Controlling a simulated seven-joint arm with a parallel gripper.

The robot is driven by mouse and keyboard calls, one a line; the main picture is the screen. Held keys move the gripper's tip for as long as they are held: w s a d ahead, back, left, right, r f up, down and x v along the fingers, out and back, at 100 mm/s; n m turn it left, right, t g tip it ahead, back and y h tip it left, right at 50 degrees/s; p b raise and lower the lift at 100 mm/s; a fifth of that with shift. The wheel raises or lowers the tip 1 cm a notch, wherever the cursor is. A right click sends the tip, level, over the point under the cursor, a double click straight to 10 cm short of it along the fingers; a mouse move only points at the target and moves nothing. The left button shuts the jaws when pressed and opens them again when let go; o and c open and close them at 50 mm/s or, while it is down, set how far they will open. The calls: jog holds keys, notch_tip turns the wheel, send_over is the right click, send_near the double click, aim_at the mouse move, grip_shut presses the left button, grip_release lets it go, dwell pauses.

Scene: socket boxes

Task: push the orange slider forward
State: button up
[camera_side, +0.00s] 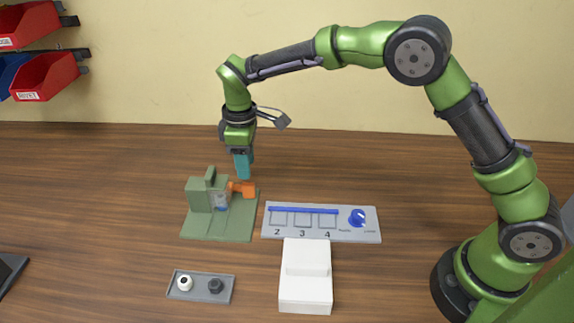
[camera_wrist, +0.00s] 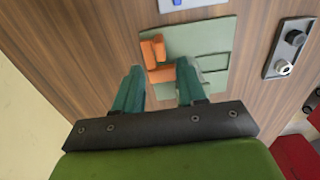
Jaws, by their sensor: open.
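The orange slider (camera_side: 242,188) sits on the right side of the green socket box (camera_side: 203,196), which stands on a green base plate (camera_side: 234,225). My gripper (camera_side: 243,176) points down just above the slider in the side view. In the wrist view, the slider (camera_wrist: 152,50) shows as an orange block with a bar, beyond and partly between the fingertips. My gripper (camera_wrist: 158,70) is open there, with its two teal fingers apart and nothing held. The right finger hides part of the green fixture in that view. I cannot tell whether a finger touches the slider.
A grey panel (camera_side: 345,232) with a blue bar and blue knob lies to the right. A white box (camera_side: 306,298) stands in front of it. A small grey tray (camera_side: 226,296) with a white and a dark part lies in front of the fixture. Red bins (camera_side: 45,77) hang at the back left.

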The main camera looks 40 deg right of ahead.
aim_at(248, 184)
notch_tip(248, 184, down, 7)
jog(key=shift+r, duration=0.15)
grip_shut()
dwell(0.5)
